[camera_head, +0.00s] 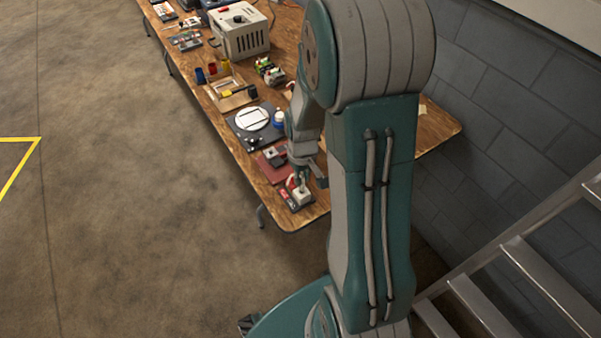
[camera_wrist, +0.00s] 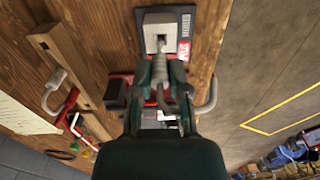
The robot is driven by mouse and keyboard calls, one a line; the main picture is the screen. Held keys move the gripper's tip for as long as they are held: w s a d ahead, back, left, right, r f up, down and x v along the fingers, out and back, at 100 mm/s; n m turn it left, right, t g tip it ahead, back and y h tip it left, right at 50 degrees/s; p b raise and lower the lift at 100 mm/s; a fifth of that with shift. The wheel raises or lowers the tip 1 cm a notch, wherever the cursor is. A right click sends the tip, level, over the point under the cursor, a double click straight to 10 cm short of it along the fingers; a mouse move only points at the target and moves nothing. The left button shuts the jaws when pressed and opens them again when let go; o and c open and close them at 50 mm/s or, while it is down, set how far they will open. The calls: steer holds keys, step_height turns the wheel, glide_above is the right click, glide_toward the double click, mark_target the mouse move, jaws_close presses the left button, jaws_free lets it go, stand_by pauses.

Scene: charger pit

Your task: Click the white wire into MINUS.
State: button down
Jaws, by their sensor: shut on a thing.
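My gripper (camera_wrist: 161,78) is shut on the grey ribbed end of the white wire (camera_wrist: 208,101), whose loop shows to the right of the fingers in the wrist view. The ribbed end meets a pale grey terminal block (camera_wrist: 158,33); I cannot tell how deep it sits. The block stands on a dark plate with a red label (camera_wrist: 184,51) and sideways lettering, too blurred to read surely. In the head view, my gripper (camera_head: 301,180) is over the pale block (camera_head: 301,196) near the table's end. The arm hides part of the area there.
Another pale wire (camera_wrist: 53,92) with red parts lies by a wooden strip (camera_wrist: 75,65). In the head view, the wooden table (camera_head: 310,214) also bears a red mat (camera_head: 268,165), a round white plate (camera_head: 252,118) and a pale box (camera_head: 240,33). A wall is at the right.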

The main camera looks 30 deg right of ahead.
mark_target(302, 185)
steer(key=shift+d+f, duration=0.1)
steer(key=shift+f, duration=0.4)
steer(key=shift+a+f, duration=0.3)
steer(key=shift+f, duration=0.5)
steer(key=shift+d+f, duration=0.15)
steer(key=shift+f, duration=0.3)
steer(key=shift+f, duration=0.1)
stand_by(0.6)
stand_by(0.8)
steer(key=c, duration=0.5)
jaws_free()
steer(key=shift+c, duration=0.2)
steer(key=shift+r, duration=3.55)
